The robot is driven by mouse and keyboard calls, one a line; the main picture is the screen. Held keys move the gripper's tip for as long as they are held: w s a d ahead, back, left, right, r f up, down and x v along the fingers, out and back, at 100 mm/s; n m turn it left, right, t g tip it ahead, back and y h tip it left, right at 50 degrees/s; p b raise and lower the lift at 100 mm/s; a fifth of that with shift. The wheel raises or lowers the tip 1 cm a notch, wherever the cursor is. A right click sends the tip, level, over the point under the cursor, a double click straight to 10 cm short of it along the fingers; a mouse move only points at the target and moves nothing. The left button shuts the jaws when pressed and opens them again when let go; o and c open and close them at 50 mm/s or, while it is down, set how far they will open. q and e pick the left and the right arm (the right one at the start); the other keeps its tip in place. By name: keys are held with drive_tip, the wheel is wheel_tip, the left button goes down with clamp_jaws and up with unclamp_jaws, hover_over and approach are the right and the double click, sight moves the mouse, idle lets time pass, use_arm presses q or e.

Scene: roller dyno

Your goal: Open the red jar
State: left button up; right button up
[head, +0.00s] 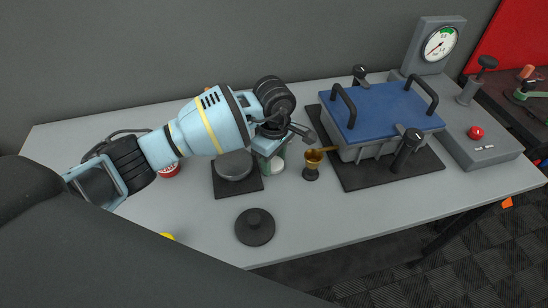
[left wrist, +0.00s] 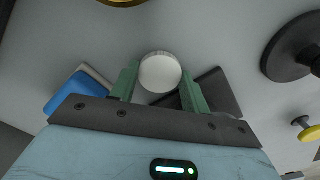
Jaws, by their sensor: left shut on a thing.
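My left gripper (head: 275,162) reaches in from the left over the table. In the left wrist view, its two green fingers (left wrist: 160,86) are shut on a round white lid-like piece (left wrist: 160,72). A bit of this white piece shows under the gripper in the head view (head: 279,170); what is below it is hidden, so I cannot tell whether it belongs to a jar. A red jar-like thing with white marks (head: 169,171) stands to the left, partly hidden behind my left arm. My right gripper is not in view.
A brass cup (head: 313,159) on a dark stand is close right of the gripper. A round grey plate on a black base (head: 235,167) is just left. A black knobbed disc (head: 255,227) lies in front. A blue-lidded box (head: 380,108) stands right. The front right table is clear.

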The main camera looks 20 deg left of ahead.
sight(274, 164)
use_arm(q)
drive_tip(key=shift+f, duration=0.15)
drive_tip(key=o, duration=0.8)
drive_tip(key=shift+r, duration=0.45)
wheel_tip(274, 164, up, 12)
drive_tip(key=shift+f, duration=0.25)
